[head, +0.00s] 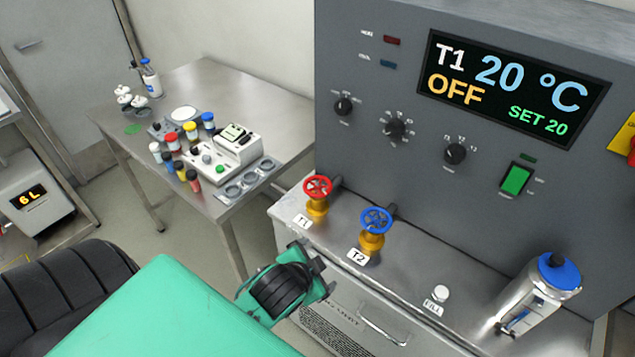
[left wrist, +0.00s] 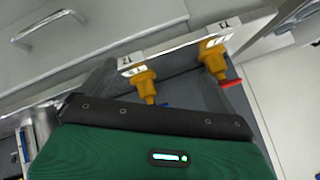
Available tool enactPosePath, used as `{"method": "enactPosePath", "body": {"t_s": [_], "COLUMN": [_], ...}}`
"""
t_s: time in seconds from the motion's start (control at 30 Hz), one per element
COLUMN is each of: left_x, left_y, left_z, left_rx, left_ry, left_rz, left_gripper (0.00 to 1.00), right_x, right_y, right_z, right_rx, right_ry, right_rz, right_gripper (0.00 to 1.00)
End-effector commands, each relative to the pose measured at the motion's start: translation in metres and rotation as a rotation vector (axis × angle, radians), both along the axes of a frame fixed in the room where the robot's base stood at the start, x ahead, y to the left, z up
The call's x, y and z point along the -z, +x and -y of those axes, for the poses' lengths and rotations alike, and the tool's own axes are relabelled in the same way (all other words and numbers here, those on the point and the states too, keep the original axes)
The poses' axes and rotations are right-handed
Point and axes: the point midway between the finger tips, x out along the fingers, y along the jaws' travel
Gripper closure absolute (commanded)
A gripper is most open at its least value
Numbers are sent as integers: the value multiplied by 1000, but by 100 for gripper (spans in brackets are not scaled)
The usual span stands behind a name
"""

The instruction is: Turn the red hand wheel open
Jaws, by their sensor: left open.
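The red hand wheel (head: 318,187) sits on a brass-yellow valve (head: 317,207) at the left end of the steel ledge, behind a label reading T1. In the left wrist view only an edge of the red wheel (left wrist: 231,83) shows beside its yellow valve body (left wrist: 213,57). My left gripper (head: 308,260) is open, in front of and below the red wheel and apart from it. Its fingertips are small and partly hidden in the head view. My right gripper is not in view.
A blue wheel (head: 376,220) on the T2 valve stands close to the right of the red one. Right of it are a white FILL knob (head: 441,292) and a blue-capped steel vessel (head: 540,290). The grey panel (head: 365,60) rises behind; its display (head: 512,88) reads T1 20 °C, OFF.

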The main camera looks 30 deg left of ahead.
Motion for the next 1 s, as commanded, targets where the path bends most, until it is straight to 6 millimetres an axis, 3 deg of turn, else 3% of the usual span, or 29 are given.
{"method": "enactPosePath", "body": {"t_s": [0.1, 0.3, 0.43, 0.6, 0.77, 0.97, 1.0], "left_x": [-41, -122, -178, -235, -259, -247, -240], "left_y": [44, 109, 137, 150, 146, 139, 138], "left_z": [1, 18, 44, 90, 134, 168, 171], "left_rx": [112, 327, 482, 677, 855, 1098, -1127], "left_ry": [156, 514, 818, 1246, 1677, 2218, -2268], "left_rz": [205, 584, 850, 1179, 1462, 1779, -1795], "left_gripper": [6, 6, 6, 6, 6, 6, 6], "right_x": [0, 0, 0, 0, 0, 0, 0], "right_y": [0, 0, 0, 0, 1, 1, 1], "right_z": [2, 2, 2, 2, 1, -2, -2], "right_rx": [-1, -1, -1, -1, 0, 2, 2], "right_ry": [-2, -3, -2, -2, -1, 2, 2], "right_rz": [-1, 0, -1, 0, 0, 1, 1], "right_gripper": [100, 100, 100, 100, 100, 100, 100]}}
